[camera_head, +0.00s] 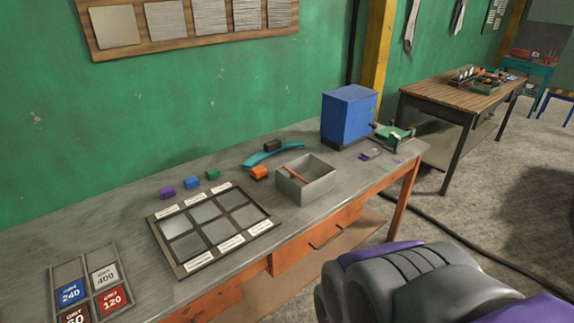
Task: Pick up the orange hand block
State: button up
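The orange hand block (259,173) lies on the grey workbench (110,215). It sits just left of an open grey box (306,184) and in front of a curved teal piece (270,156). Purple (167,192), blue (191,183) and green (212,174) blocks lie in a row to its left. A dark block (272,145) rests by the teal piece. A grey and purple part of my own body fills the lower right. My gripper does not show in this view.
A framed panel of grey squares (185,271) lies in front of the blocks. A grit-labelled tray (88,279) is at the lower left. A blue machine (348,117) and a green vise-like tool (392,134) stand at the bench's right end. A wooden table (440,97) stands beyond.

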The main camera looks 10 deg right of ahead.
aim_at(258, 173)
jog(key=i+l, duration=0.1)
jog(key=i, duration=0.65)
jog(key=i+l+u, duration=0.1)
jog(key=i, duration=0.7)
